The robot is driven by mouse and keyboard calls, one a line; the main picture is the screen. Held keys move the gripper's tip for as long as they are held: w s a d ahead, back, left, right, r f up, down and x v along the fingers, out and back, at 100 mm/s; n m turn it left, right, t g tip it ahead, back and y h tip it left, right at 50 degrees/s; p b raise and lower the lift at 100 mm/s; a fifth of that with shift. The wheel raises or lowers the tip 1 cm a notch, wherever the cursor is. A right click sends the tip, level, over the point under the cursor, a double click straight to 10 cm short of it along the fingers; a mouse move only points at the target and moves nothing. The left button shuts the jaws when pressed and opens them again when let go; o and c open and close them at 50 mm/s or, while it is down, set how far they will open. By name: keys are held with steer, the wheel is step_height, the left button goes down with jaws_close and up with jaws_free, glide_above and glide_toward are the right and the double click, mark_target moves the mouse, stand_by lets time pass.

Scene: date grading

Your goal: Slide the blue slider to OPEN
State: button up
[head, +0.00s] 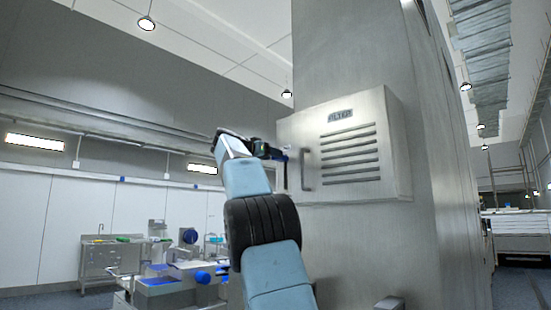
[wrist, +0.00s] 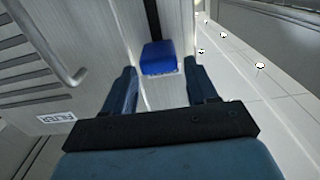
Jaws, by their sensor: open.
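The blue slider (wrist: 158,58) is a small block with a pale strip along its lower edge in the wrist view. It sits at the end of a dark narrow slot (wrist: 152,20) in a pale metal face. My gripper (wrist: 160,72) is open, with one finger on each side of the slider in the picture. I cannot tell whether either finger touches it. In the head view my gripper (head: 272,152) is raised beside the left edge of the filter box. The slider cannot be made out clearly there. No OPEN marking is legible.
A metal filter box (head: 395,150) with slats and a bar handle (head: 304,170) juts from a large steel housing (head: 350,245), close to my gripper. The handle also shows in the wrist view (wrist: 62,68). A steel sink bench (head: 100,258) stands far left.

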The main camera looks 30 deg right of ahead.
steer(key=v, duration=0.9)
steer(key=shift+a, duration=0.35)
steer(key=shift+s, duration=0.1)
steer(key=s+d+f+n+t+y, duration=0.1)
steer(key=s+d+f+n+y, duration=0.1)
steer(key=s+f+n+y, duration=0.5)
steer(key=s+d+f+y, duration=0.15)
steer(key=s+f, duration=0.35)
steer(key=f, duration=0.6)
steer(key=s+a+f+n+y, duration=0.2)
steer(key=s+a+f, duration=0.3)
steer(key=s+f, duration=0.4)
steer(key=s+a+f+n+y, duration=0.2)
steer(key=s+a+f, duration=0.4)
steer(key=s+f, duration=0.4)
steer(key=s+a+f+n+g+y, duration=0.1)
steer(key=s+a+f+n+y, duration=0.2)
steer(key=s+a+f, duration=0.3)
steer(key=s+f+y, duration=0.1)
steer(key=s+f, duration=0.3)
steer(key=f, duration=0.4)
steer(key=shift+a+y, duration=0.2)
steer(key=shift+y, duration=0.15)
